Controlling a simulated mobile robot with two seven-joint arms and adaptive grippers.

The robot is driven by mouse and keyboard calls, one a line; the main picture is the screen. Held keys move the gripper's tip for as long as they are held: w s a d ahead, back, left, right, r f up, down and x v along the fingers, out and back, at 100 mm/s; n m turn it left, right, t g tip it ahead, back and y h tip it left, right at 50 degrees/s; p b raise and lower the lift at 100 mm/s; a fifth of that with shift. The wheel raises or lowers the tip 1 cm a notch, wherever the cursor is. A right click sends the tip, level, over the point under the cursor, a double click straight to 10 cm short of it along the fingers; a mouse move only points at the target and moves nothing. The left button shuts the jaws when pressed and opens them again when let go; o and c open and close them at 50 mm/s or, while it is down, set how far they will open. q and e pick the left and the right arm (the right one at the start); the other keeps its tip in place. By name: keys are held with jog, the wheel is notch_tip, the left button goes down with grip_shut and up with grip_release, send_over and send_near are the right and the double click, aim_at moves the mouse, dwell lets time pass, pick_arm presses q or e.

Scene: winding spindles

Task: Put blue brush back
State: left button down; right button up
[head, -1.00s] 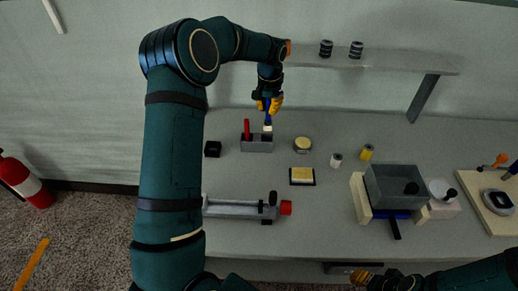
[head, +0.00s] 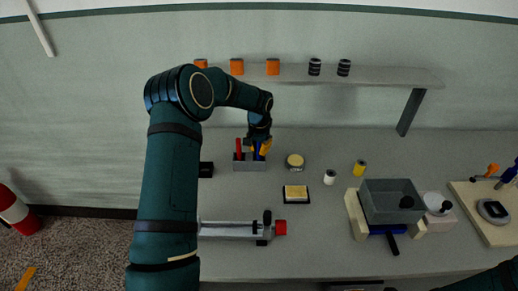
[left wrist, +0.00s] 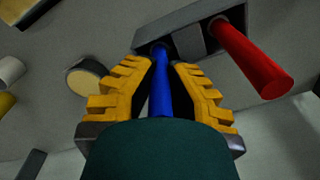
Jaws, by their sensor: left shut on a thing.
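The blue brush (head: 257,151) has its blue handle upright at the right end of the grey holder (head: 250,165). My left gripper (head: 261,147) is shut on this handle just above the holder. In the left wrist view the blue handle (left wrist: 160,95) runs between the yellow fingers (left wrist: 162,66) down to an opening in the holder (left wrist: 200,15). The brush's lower end is hidden. A red handle (head: 239,147) stands in the holder to its left, and also shows in the left wrist view (left wrist: 250,55). My right gripper is out of view.
A round tin (head: 295,161), a yellow pad (head: 296,192), a white spool (head: 330,177) and a yellow spool (head: 360,168) stand to the right. A grey bin (head: 390,200) is farther right. A clamp-like device (head: 235,229) lies in front. A shelf (head: 370,75) overhangs the back.

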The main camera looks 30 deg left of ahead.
pick_arm(q)
jog(key=c, duration=1.1)
grip_release()
jog(key=shift+c, duration=0.2)
jog(key=r, duration=0.6)
jog(key=r+p, duration=0.1)
jog(key=r, duration=0.5)
jog(key=shift+s+d+r, duration=0.1)
jog(key=shift+s+r, duration=0.05)
jog(key=shift+s, duration=0.05)
